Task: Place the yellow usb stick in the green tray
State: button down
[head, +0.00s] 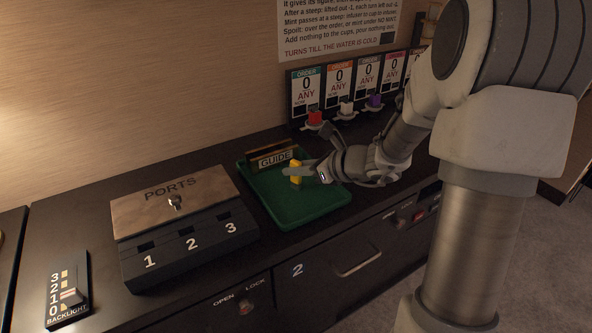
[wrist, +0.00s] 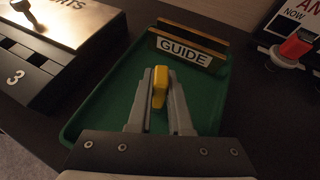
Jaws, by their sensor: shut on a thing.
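The yellow usb stick (head: 295,172) is between the fingertips of my gripper (head: 302,171). In the wrist view the stick (wrist: 159,87) stands out between the two grey fingers of my gripper (wrist: 160,90), which are shut on it. The green tray (head: 312,213) lies on the dark counter. It also shows in the wrist view (wrist: 82,118). The stick and fingertips are over the tray; I cannot tell whether the stick touches the tray floor.
A holder labelled GUIDE (head: 274,157) stands at the tray's back edge. A PORTS box (head: 172,200) with three numbered slots is left of the tray. Order cards (head: 338,85) with coloured pieces below, including a red one (head: 315,118), stand behind. The tray's front is clear.

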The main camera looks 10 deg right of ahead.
jog(key=shift+f, duration=0.1)
jog(key=shift+f, duration=0.15)
jog(key=c, duration=0.8)
grip_release()
jog(key=shift+c, duration=0.2)
jog(key=shift+r, duration=0.2)
jog(key=shift+s+d+r, duration=0.1)
jog(key=shift+r, duration=0.15)
jog(key=p+v, duration=0.4)
jog(key=v, duration=0.7)
jog(key=shift+s+d, duration=0.25)
jog(key=shift+d, duration=0.05)
